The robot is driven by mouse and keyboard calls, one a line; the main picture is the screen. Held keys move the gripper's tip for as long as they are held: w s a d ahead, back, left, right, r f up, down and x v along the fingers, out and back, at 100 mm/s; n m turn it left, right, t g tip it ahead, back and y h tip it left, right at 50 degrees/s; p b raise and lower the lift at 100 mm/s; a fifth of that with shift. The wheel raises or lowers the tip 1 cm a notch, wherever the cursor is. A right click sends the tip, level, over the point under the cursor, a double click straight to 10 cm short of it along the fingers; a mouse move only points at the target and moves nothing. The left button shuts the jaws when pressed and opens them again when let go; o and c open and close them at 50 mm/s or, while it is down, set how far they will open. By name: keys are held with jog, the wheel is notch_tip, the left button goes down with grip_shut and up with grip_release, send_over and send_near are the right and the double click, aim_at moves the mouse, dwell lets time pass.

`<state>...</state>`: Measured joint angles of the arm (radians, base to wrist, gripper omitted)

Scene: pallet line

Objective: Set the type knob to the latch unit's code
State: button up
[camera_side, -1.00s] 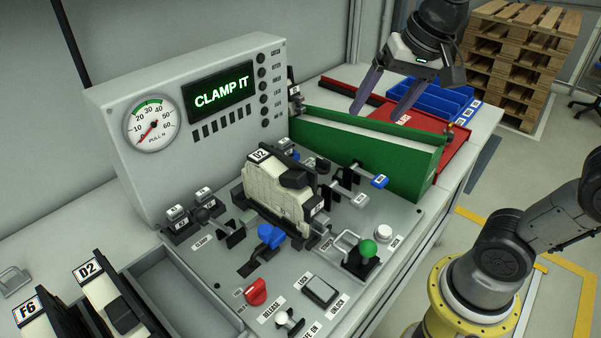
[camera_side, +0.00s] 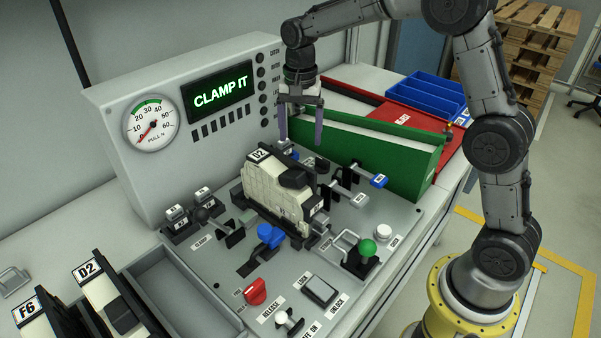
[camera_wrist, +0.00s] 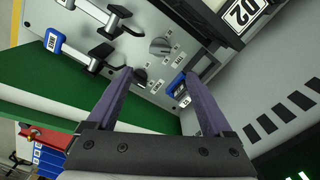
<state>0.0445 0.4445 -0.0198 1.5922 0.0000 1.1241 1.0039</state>
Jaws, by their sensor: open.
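A cream and black latch unit (camera_side: 275,190) stands in the fixture on the grey panel. Its label reads D2 in the side view, and the label (camera_wrist: 242,12) also shows at the top of the wrist view. A round grey knob (camera_wrist: 160,46) with small labels around it sits on the panel in the wrist view. Its setting is too small to read. My gripper (camera_side: 301,138) is open and empty, pointing down behind the unit. In the wrist view its fingertips (camera_wrist: 158,74) lie on either side of the space just below the knob in the picture. I cannot tell their height above it.
A green-walled bin (camera_side: 375,150) stands close to the right of my gripper. Blue-handled clamps (camera_side: 378,181) rise from the panel. A red knob (camera_side: 256,291) and green knob (camera_side: 367,248) are in front. Spare units (camera_side: 110,295) stand at left.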

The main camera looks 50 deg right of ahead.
notch_tip(320, 180, down, 12)
jog(key=shift+f, duration=0.1)
dwell(0.5)
grip_shut()
jog(key=shift+n, duration=0.3)
jog(key=n, duration=0.5)
jog(key=shift+n, duration=0.3)
jog(key=n, duration=0.5)
jog(key=shift+n, duration=0.3)
dwell(0.4)
